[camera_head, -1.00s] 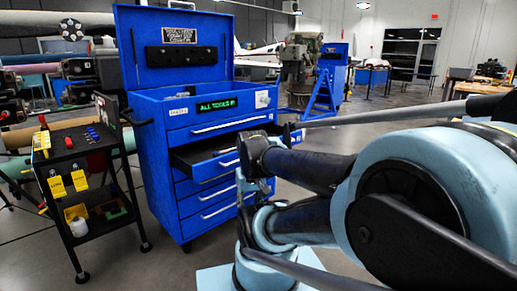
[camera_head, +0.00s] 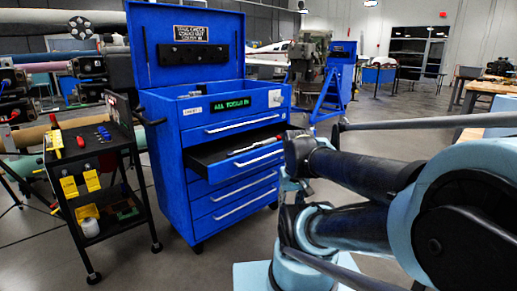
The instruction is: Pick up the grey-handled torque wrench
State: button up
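A slim tool (camera_head: 254,146) with a light shaft lies in the open drawer (camera_head: 213,171) of the blue tool cabinet. It may be the torque wrench, but it is too small to make out a grey handle. My arm (camera_head: 365,172) crosses the right side of the view. What looks like my gripper (camera_head: 296,187) is small and dark below the arm's near joint, right of the drawers and apart from the tool. Its fingers are unclear.
The blue tool cabinet (camera_head: 166,185) has its lid up and shut drawers below the open one. A black cart (camera_head: 70,165) with yellow holders and small tools stands to its left. A blue stand (camera_head: 335,100) is behind. Grey floor is free in front of the cabinet.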

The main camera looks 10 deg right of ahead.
aim_at(267, 141)
jog(key=i, duration=1)
